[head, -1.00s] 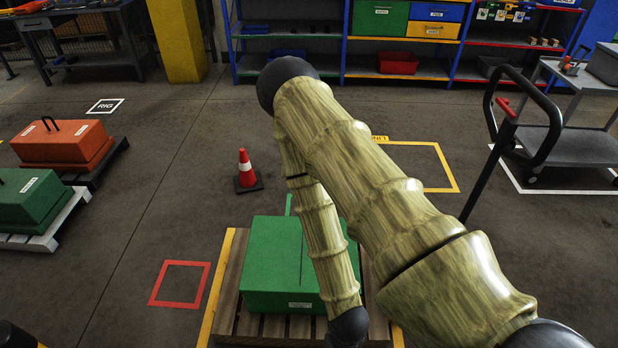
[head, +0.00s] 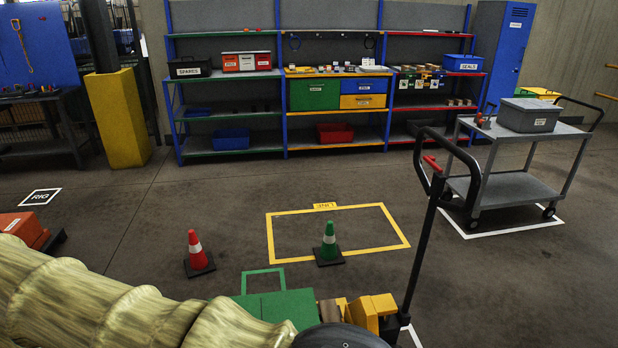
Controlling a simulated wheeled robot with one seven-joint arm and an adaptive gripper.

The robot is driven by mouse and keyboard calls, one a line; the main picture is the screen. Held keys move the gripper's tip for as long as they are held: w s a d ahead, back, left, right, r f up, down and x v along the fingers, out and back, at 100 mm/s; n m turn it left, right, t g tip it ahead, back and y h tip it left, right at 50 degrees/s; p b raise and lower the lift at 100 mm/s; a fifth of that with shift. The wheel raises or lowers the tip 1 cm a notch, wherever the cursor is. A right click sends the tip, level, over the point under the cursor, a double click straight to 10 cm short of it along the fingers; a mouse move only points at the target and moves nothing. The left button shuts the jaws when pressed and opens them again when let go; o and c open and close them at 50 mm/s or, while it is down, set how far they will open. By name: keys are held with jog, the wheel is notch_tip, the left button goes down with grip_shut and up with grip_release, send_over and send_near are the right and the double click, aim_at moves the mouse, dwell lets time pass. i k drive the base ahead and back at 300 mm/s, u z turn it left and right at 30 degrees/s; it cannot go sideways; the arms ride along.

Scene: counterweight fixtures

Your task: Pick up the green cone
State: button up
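The green cone (head: 329,250) has a white band and a dark square base. It stands upright on the floor within the yellow outlined rectangle (head: 392,222), close to its near edge. Nothing covers it and nothing touches it. My arm crosses the lower left of the head view, well short of the cone. My gripper is not visible, so its state and its distance from the cone do not show.
A red cone (head: 197,253) stands left of the green one. A green box (head: 272,306) and a yellow block (head: 371,308) sit at the near edge. A black handle (head: 428,215) rises right of the cone. A grey cart (head: 512,189) stands farther right; shelves line the back.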

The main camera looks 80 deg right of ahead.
aim_at(330, 254)
jog(key=z, duration=0.05)
jog(key=k, duration=2.6)
jog(key=z, duration=2.75)
jog(key=i, duration=4.5)
jog(key=u, duration=1.35)
